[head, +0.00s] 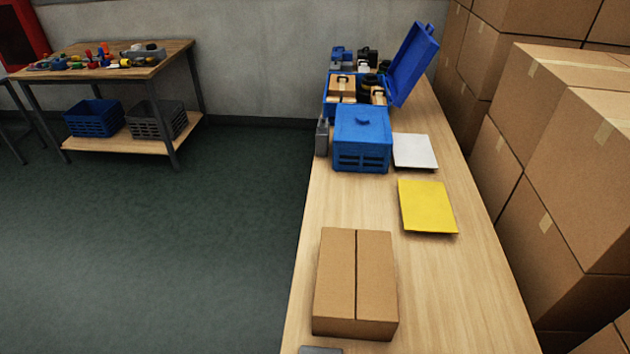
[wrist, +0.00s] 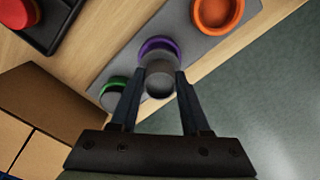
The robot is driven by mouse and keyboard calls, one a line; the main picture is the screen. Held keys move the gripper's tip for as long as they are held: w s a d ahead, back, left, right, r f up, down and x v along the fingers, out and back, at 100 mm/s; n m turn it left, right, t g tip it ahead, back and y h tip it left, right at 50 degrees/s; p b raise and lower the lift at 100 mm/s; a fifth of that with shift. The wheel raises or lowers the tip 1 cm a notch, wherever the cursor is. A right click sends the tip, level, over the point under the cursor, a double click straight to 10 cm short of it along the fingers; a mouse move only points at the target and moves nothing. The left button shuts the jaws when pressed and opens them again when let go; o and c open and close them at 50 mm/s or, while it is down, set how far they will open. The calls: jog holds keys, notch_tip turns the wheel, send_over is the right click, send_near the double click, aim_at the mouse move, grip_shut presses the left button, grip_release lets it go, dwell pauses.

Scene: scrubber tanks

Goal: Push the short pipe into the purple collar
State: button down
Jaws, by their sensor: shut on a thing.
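In the wrist view, my gripper (wrist: 158,100) is shut on the short pipe (wrist: 159,82), a grey cylinder between its two fingers. The purple collar (wrist: 160,45) shows just beyond the pipe, on a grey plate (wrist: 184,22). The pipe overlaps the near part of the collar in this view. I cannot tell whether the pipe's end is inside the collar or only in front of it. Neither the gripper, the pipe nor the collar shows in the head view.
On the grey plate are an orange ring (wrist: 217,14) and a green ring (wrist: 112,86), either side of the purple collar. A red round part (wrist: 17,13) sits in a dark tray (wrist: 61,22). A cardboard box (head: 355,283) stands on the bench (head: 265,335).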

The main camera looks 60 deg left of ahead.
jog(key=shift+f, duration=0.15)
jog(key=shift+f, duration=0.35)
jog(key=shift+f+b, duration=0.7)
jog(key=shift+f, duration=0.5)
dwell(1.6)
grip_release()
dwell(0.6)
jog(key=shift+r, duration=0.15)
notch_tip(320, 180, up, 7)
jog(key=p, duration=0.7)
dwell(0.4)
dwell(0.7)
